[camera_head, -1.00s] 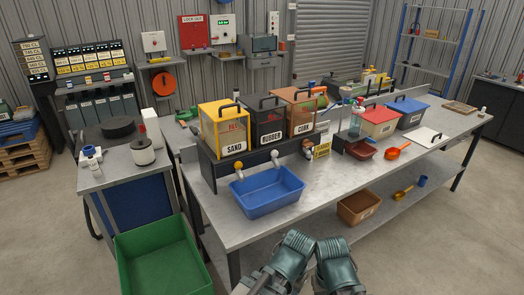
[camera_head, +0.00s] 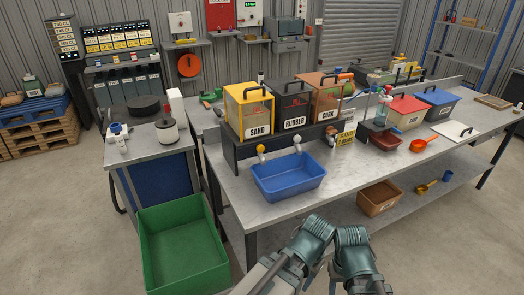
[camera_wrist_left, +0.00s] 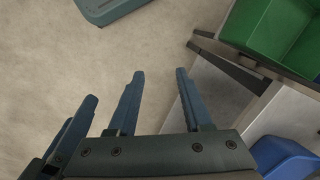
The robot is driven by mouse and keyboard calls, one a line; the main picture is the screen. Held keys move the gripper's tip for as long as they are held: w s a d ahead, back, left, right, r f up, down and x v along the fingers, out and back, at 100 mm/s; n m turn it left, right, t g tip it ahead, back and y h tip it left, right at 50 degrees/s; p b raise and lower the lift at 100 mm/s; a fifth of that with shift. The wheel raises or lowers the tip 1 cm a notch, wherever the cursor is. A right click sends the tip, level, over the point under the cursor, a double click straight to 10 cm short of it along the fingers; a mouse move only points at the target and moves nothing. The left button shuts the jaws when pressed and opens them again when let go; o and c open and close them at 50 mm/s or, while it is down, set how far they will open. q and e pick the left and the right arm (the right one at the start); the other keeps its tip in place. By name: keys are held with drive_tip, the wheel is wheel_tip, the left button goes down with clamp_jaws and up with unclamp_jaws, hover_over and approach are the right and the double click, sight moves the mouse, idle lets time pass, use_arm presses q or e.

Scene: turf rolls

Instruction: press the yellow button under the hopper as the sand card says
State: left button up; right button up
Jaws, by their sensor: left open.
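The yellow sand hopper (camera_head: 235,112) stands at the left of a row on the bench, labelled SAND. A small round yellow knob (camera_head: 261,148) sits on the dark stand below it, above the blue tray (camera_head: 262,185). In the left wrist view my left gripper (camera_wrist_left: 160,73) is open and empty, over the floor and away from the knob. Other dark finger-like parts (camera_wrist_left: 75,130) show beside it, perhaps my right gripper; its state is unclear.
Rubber (camera_head: 283,110) and cork (camera_head: 325,98) hoppers stand beside the sand one, with a pale knob (camera_head: 297,138) on the stand. A green bin (camera_head: 143,240) stands on the floor at left. Red (camera_head: 407,107) and blue (camera_head: 440,97) lidded boxes occupy the bench's right side.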

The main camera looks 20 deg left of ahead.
use_arm(q)
clamp_jaws()
idle(1.8)
